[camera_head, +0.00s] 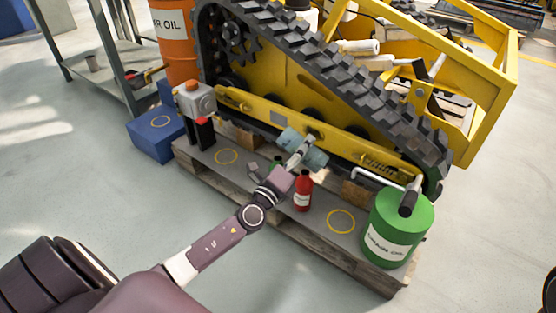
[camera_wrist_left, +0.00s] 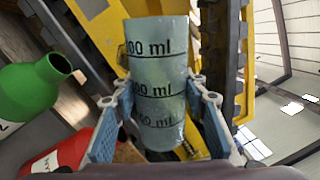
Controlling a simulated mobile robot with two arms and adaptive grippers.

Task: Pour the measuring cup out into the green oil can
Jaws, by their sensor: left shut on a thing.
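The measuring cup (camera_wrist_left: 157,80) is a translucent blue-grey cylinder with black ml marks. My left gripper (camera_wrist_left: 157,115) is shut on it, with a blue-padded finger on each side. In the head view the left gripper (camera_head: 303,150) is over the pallet, beside the yellow track frame, and the cup is hard to make out. The green oil can (camera_wrist_left: 28,88) has an open dark neck and is left of the cup in the wrist view, apart from it. In the head view it is mostly hidden behind my gripper (camera_head: 277,161). I cannot tell the cup's contents.
A red bottle (camera_head: 303,192) stands close to the left gripper. A large green drum (camera_head: 395,230) with a spout stands at the pallet's right end. A grey canister (camera_head: 195,100) stands at the left end. Yellow rings (camera_head: 341,220) mark bare spots on the pallet.

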